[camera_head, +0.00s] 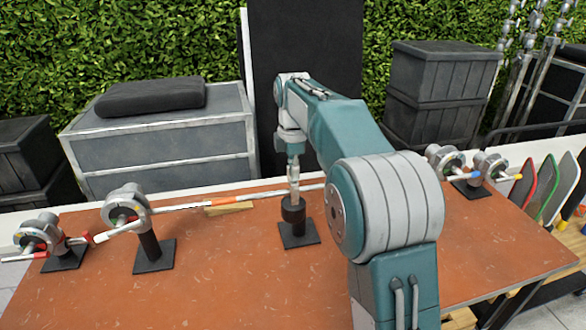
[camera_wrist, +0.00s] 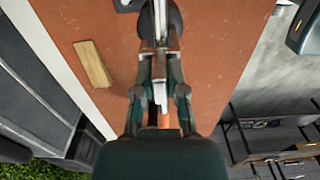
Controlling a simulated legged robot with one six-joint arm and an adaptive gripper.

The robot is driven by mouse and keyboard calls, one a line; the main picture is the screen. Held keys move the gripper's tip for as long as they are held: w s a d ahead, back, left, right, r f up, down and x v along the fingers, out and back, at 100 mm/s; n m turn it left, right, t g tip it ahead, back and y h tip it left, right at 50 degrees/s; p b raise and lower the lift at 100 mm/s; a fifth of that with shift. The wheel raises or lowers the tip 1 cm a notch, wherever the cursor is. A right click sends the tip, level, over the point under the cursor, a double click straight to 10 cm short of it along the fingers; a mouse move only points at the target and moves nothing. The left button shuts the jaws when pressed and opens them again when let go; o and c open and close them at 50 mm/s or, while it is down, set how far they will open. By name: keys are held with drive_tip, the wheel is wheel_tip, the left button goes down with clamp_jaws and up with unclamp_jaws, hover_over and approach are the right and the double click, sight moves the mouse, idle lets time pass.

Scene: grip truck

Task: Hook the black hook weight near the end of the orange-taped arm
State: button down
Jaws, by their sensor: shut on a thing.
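The black hook weight (camera_head: 293,211) is a dark cylinder below my gripper (camera_head: 294,180), over a black square plate (camera_head: 299,236). My gripper points down and is shut on the weight's upper metal part. I cannot tell whether the weight touches the plate. In the wrist view my gripper (camera_wrist: 160,52) has its fingers close together, with a dark round shape just beyond them. A long silver arm (camera_head: 230,198) with orange-red marks runs from a grip head (camera_head: 125,205) on the left toward the weight, passing close behind my gripper. Its right end is partly hidden by my arm.
Another grip head stand (camera_head: 40,236) is at the far left, and two more grip heads (camera_head: 467,166) stand at the right. A wooden block (camera_head: 229,208) lies on the orange-brown table (camera_head: 220,280). It also shows in the wrist view (camera_wrist: 93,63). The table's front middle is clear.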

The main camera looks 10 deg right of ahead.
drive_tip(key=shift+f, duration=0.6)
drive_tip(key=c, duration=0.6)
unclamp_jaws()
wheel_tip(320, 180, up, 11)
drive_tip(key=shift+w+f, duration=0.1)
drive_tip(key=shift+w, duration=0.05)
drive_tip(key=shift+r, duration=0.5)
